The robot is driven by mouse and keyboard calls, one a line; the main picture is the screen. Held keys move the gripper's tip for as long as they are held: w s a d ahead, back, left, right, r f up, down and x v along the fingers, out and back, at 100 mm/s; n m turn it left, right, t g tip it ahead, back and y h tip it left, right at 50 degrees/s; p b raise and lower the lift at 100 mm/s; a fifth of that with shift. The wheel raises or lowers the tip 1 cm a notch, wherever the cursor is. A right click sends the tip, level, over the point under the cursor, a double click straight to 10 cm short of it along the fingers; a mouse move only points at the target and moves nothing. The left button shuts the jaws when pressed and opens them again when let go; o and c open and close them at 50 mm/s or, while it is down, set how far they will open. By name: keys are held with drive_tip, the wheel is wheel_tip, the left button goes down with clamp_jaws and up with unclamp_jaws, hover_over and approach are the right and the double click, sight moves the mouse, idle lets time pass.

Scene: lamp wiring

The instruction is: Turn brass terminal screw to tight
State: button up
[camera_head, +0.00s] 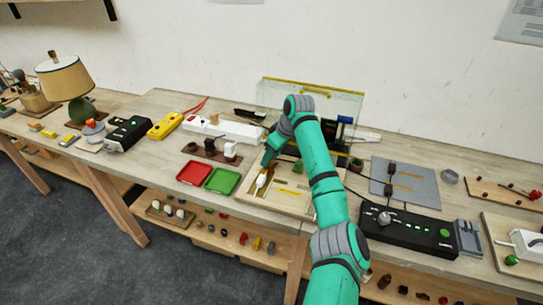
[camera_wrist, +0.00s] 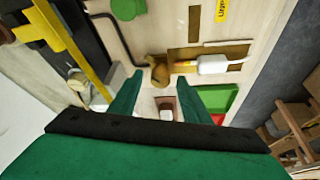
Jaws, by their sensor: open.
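My gripper (camera_head: 268,160) hangs over the left part of the wooden work board (camera_head: 288,205). In the wrist view my gripper (camera_wrist: 158,97) has its two green fingers apart, with nothing held between them. A brass-brown knob-like piece (camera_wrist: 160,72) lies just beyond the fingertips, in line with the gap, apparently untouched. It may be the brass terminal screw or its fitting; I cannot tell how tight it is. A white rounded piece with a thin stem (camera_wrist: 213,65) lies beside it, and this white piece also shows in the head view (camera_head: 261,182).
Red tray (camera_head: 194,173) and green tray (camera_head: 222,181) lie left of the board. A clear panel with yellow edges (camera_head: 345,98) stands behind my arm. A black control box (camera_head: 410,230) and grey mat (camera_head: 420,185) are at the right. A green disc (camera_wrist: 128,8) lies on the board.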

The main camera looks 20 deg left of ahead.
drive_tip(key=c, duration=1)
drive_tip(key=shift+c, duration=0.2)
